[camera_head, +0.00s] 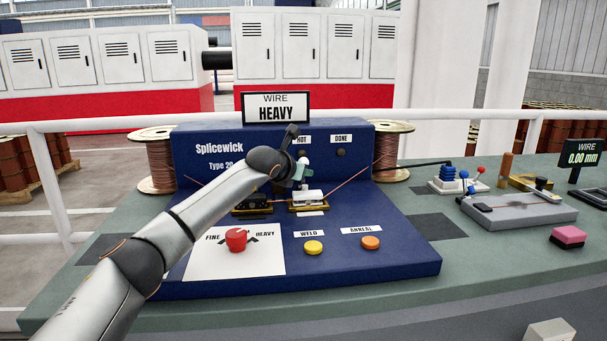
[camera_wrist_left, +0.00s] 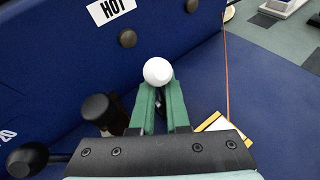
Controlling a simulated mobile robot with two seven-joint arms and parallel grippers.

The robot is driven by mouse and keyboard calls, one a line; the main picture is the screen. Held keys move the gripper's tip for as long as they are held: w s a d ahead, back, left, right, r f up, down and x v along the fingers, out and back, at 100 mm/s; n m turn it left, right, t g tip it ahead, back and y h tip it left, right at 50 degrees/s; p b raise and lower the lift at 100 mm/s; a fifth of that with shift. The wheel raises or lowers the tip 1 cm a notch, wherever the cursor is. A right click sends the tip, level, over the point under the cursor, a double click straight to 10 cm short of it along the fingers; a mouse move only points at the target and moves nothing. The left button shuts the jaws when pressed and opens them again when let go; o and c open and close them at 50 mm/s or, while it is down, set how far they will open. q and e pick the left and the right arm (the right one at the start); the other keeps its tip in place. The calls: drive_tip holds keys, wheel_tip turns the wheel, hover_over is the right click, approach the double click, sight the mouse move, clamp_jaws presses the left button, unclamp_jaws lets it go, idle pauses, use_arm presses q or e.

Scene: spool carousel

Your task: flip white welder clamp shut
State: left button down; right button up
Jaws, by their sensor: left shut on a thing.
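The Splicewick welder (camera_head: 405,265) is a blue machine with two small clamps at its middle. The white welder clamp (camera_head: 308,196) sits on a brass-coloured base, right of the black clamp (camera_head: 252,208). My left gripper (camera_head: 300,172) is just above the white clamp. In the left wrist view its green fingers (camera_wrist_left: 161,100) are shut on a white ball knob (camera_wrist_left: 158,71). The fingers and wrist hide the lever below the knob, so I cannot tell its angle. Black knobs (camera_wrist_left: 97,107) show left of the fingers. My right gripper is not in view.
Copper wire spools stand left (camera_head: 153,165) and right (camera_head: 391,150) of the welder. A red selector knob (camera_head: 236,240), yellow button (camera_head: 313,248) and orange button (camera_head: 371,243) are at the front. A grey fixture (camera_head: 520,213) and pink block (camera_head: 568,236) are at right.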

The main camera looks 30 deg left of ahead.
use_arm(q)
drive_tip(key=c, duration=1)
unclamp_jaws()
drive_tip(key=shift+o, duration=0.4)
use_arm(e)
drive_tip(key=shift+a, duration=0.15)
use_arm(q)
drive_tip(key=shift+s+r, duration=0.2)
drive_tip(key=shift+s, duration=0.3)
drive_tip(key=b+v, duration=0.1)
drive_tip(key=v, duration=1)
drive_tip(key=shift+s+r, duration=0.2)
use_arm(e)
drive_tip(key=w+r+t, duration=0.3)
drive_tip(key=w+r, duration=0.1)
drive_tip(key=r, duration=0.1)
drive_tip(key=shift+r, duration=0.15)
use_arm(q)
drive_tip(key=shift+d, duration=0.1)
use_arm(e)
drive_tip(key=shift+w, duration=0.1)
